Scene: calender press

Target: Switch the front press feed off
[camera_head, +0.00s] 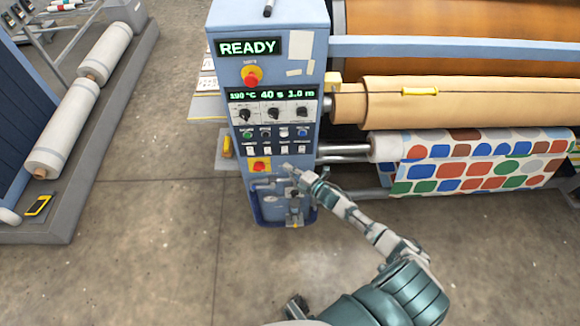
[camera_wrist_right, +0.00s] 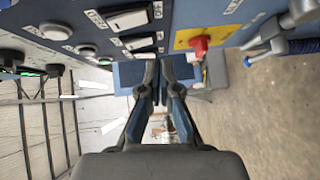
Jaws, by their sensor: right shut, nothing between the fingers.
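The blue control cabinet (camera_head: 226,105) carries a panel with black knobs (camera_head: 273,113), round push buttons (camera_head: 265,132) and a row of white rocker switches (camera_head: 281,149). In the right wrist view a rocker switch (camera_wrist_right: 128,20) shows large, with others below it. A red rotary switch on a yellow plate (camera_head: 260,164) sits below the rockers and also shows in the wrist view (camera_wrist_right: 200,45). My right gripper (camera_head: 288,168) is shut and empty, just right of it, near the cabinet front.
A READY display (camera_head: 250,47) and a red emergency button (camera_head: 251,78) sit higher up. Pipes and a valve (camera_head: 268,187) project low on the cabinet. The tan roller (camera_head: 450,102) and patterned fabric (camera_head: 480,160) lie to the right. Floor in front is clear.

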